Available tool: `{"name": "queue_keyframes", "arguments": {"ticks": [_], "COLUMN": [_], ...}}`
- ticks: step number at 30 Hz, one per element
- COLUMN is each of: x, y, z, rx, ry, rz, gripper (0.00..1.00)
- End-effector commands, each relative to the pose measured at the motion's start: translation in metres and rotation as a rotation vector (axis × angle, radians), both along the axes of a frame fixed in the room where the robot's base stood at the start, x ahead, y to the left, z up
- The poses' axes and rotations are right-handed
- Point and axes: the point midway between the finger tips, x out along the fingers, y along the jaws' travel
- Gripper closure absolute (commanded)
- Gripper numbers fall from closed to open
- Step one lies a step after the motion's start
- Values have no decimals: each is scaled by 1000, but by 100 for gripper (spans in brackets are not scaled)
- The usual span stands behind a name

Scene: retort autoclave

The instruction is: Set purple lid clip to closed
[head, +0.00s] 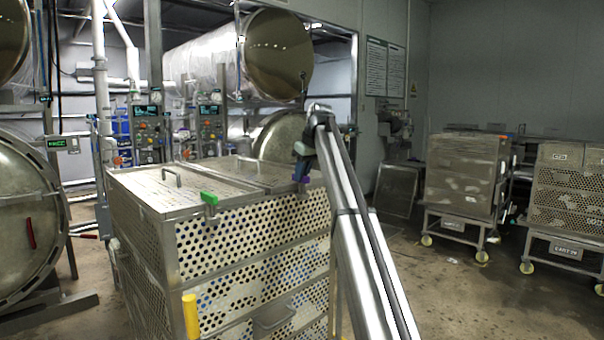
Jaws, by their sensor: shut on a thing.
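The perforated metal basket (250,239) stands in front of me with its lid (205,186) lying on top. The purple lid clip (304,184) is at the right end of the basket's front top edge, small and partly hidden by my arm. My gripper (303,172) is over it from above, shut on the clip as far as I can see. The fingertips are small, and the clip's exact angle is hard to tell.
A green lid clip (209,198) sits on the same front edge, to the left. A yellow post (190,315) stands at the basket's front corner. A metal cart (465,170) and another cart (570,195) stand at right. Wet floor between is clear.

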Motion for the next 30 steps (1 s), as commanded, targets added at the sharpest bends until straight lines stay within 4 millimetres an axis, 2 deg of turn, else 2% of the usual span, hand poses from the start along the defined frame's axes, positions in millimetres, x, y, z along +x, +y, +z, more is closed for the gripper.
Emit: {"name": "queue_keyframes", "arguments": {"ticks": [7,8,16,25,30], "x": [0,0,0,-1,-5], "y": [0,0,0,-1,-5], "z": [0,0,0,3,20], "rx": [-1,-1,-1,0,0], "ry": [1,1,0,0,-3], "rz": [3,3,2,1,0], "gripper": [100,82,57,57,57]}}
